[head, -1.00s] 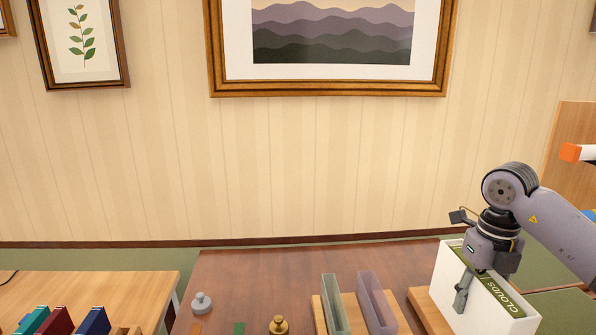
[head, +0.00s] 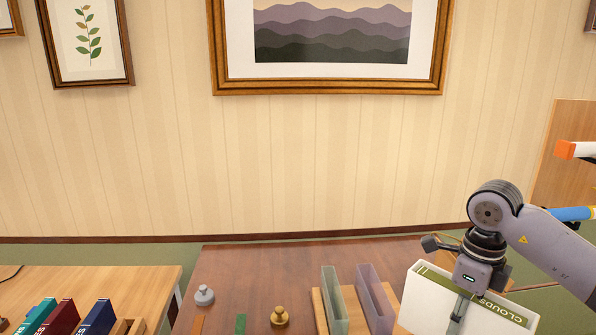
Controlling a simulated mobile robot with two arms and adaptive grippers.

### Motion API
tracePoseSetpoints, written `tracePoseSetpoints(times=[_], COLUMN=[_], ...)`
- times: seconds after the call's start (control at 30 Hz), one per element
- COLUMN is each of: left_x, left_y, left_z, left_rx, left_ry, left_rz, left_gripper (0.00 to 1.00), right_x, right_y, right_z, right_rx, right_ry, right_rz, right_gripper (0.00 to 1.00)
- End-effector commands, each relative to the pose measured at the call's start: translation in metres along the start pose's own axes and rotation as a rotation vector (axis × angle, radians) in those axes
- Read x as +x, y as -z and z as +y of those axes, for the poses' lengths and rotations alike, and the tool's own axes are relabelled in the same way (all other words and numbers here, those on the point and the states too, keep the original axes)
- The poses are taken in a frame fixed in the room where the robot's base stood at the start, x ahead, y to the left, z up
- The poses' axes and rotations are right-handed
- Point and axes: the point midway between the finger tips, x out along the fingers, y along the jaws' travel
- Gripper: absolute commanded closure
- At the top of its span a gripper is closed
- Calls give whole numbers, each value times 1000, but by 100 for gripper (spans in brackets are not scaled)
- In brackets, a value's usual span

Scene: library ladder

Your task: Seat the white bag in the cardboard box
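I see no white bag and no cardboard box that I can make out. A white slipcase (head: 425,308) with a green book marked CLOUDS (head: 442,277) in it is at the lower right, tilted and partly cut off by the bottom edge. My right gripper (head: 461,306) comes down onto it from above. One finger lies against the near side of the slipcase; the other finger is hidden. The slipcase moves with the gripper, so it appears held. My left gripper is not in view.
Two upright translucent panels, greenish (head: 334,298) and purplish (head: 374,298), stand on a wooden base left of the slipcase. A brass weight (head: 280,318) and a grey weight (head: 204,295) sit on the brown table (head: 250,270). Books (head: 62,318) stand on a lighter table at left.

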Motion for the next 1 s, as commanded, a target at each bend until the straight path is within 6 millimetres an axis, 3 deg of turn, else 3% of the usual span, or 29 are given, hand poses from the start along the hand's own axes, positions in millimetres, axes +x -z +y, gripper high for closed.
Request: tracePoseSetpoints(times=[0.27, 0.7, 0.9, 1.0], left_x=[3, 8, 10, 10], left_y=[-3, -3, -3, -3], left_z=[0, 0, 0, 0], left_rx=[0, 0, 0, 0], left_ry=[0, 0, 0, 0], left_rz=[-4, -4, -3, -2], left_gripper=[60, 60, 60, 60], right_x=[27, 76, 91, 94], right_y=[-2, 12, 23, 26], right_z=[38, 119, 149, 158], right_rx=[-615, -1781, -2193, -2317], right_ry=[2, 1, 0, 2], right_rz=[0, 1, 0, 1], right_gripper=[85, 85, 85, 85])
